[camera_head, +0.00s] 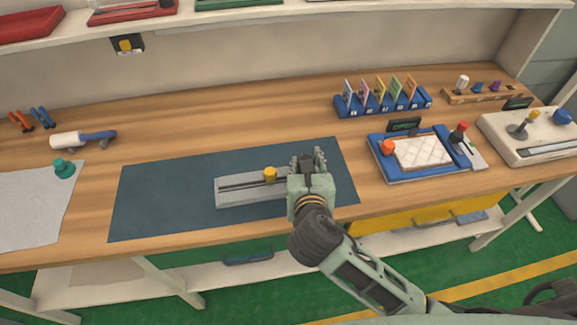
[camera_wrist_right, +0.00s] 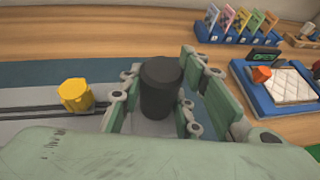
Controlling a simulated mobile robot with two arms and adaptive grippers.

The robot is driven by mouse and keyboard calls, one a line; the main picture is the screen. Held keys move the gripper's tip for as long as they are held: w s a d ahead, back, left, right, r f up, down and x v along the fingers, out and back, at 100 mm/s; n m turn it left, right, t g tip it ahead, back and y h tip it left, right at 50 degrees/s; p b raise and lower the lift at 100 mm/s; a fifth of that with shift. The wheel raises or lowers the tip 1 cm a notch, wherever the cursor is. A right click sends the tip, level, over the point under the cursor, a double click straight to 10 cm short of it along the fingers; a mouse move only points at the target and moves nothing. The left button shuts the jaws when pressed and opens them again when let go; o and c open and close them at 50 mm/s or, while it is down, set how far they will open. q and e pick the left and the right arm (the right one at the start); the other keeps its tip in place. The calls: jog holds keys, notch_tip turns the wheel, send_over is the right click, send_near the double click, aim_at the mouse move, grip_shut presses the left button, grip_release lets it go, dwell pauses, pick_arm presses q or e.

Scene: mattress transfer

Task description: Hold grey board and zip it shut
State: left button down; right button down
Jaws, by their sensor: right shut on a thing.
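The grey board (camera_head: 236,199) lies on the dark blue mat, with a dark zip track running along it. A yellow knob (camera_head: 270,175) stands on the track, left of my right gripper; it also shows in the right wrist view (camera_wrist_right: 75,95). My right gripper (camera_head: 308,162) is over the board's right end. In the right wrist view its fingers (camera_wrist_right: 158,92) are shut on a black cylindrical post (camera_wrist_right: 160,80). The post's foot and the board's right end are partly hidden by the gripper. My left gripper is not in view.
The blue mat (camera_head: 150,205) is bare left of the board. To the right stand a blue tray with a white quilted pad (camera_head: 422,153), a blue card rack (camera_head: 385,103) and a white device (camera_head: 530,142). A green knob (camera_head: 64,168) and white-and-blue tool (camera_head: 85,139) lie left.

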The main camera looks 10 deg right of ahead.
aim_at(288, 171)
jog(key=shift+s+d+r, duration=0.3)
jog(key=shift+d+r, duration=0.1)
jog(key=shift+d, duration=0.05)
jog(key=shift+a, duration=0.1)
jog(key=shift+w+a+r+p, duration=0.1)
jog(key=shift+w+a+p, duration=0.2)
jog(key=shift+w+a, duration=0.05)
jog(key=shift+w+a+p, duration=0.35)
jog(key=shift+w+a, duration=0.3)
jog(key=shift+a, duration=0.3)
jog(key=shift+w+a+p, duration=0.3)
jog(key=shift+w+a, duration=0.35)
jog(key=shift+a, duration=0.3)
jog(key=w+a, duration=0.3)
jog(key=a, duration=0.2)
jog(key=shift+w+p, duration=0.25)
jog(key=shift+p, duration=0.1)
jog(key=shift+f, duration=0.2)
jog(key=shift+f+b, duration=2.45)
jog(key=shift+f, duration=2.8)
jog(key=shift+d+f, duration=0.1)
